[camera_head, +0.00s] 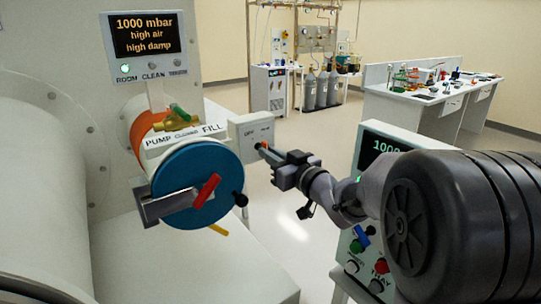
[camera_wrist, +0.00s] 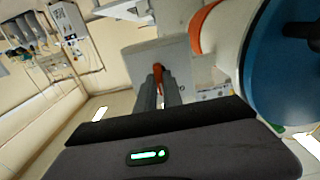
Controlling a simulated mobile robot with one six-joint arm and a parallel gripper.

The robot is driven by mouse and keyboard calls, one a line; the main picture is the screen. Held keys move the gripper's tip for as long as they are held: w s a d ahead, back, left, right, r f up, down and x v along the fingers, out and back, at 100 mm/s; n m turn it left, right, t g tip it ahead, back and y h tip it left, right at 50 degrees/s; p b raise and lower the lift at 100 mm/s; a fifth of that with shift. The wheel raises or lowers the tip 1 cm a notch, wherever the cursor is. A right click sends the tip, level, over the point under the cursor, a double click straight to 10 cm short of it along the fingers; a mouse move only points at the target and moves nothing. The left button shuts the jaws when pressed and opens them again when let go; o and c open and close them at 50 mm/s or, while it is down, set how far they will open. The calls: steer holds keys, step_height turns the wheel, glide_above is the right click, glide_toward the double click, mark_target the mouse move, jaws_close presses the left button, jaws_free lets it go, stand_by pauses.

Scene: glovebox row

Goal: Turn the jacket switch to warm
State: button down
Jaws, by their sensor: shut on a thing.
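The jacket switch is a pale grey box (camera_head: 245,134) beside the blue round door, with "OFF" at its upper left and a second label too small to read. The box also shows in the wrist view (camera_wrist: 136,60). My gripper (camera_head: 265,148) reaches it from the right. Its fingers are shut on the orange-red switch handle (camera_wrist: 158,74), which stands between the fingertips. The fingers hide most of the handle, so its exact setting is unclear. The handle lies roughly in line with the fingers in the wrist view.
The blue door (camera_head: 193,185) with a red handle (camera_head: 206,190) is close on the left. A valve labelled PUMP, CLOSED, FILL (camera_head: 180,122) sits above it. A display (camera_head: 146,35) reads 1000 mbar, high air, high damp. A control panel (camera_head: 366,240) stands below my arm.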

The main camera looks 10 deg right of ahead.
steer(key=c, duration=1.5)
jaws_free()
steer(key=p+v, duration=0.4)
steer(key=v, duration=1.3)
steer(key=shift+s+d, duration=0.15)
steer(key=shift+s, duration=0.05)
steer(key=shift+f, duration=0.1)
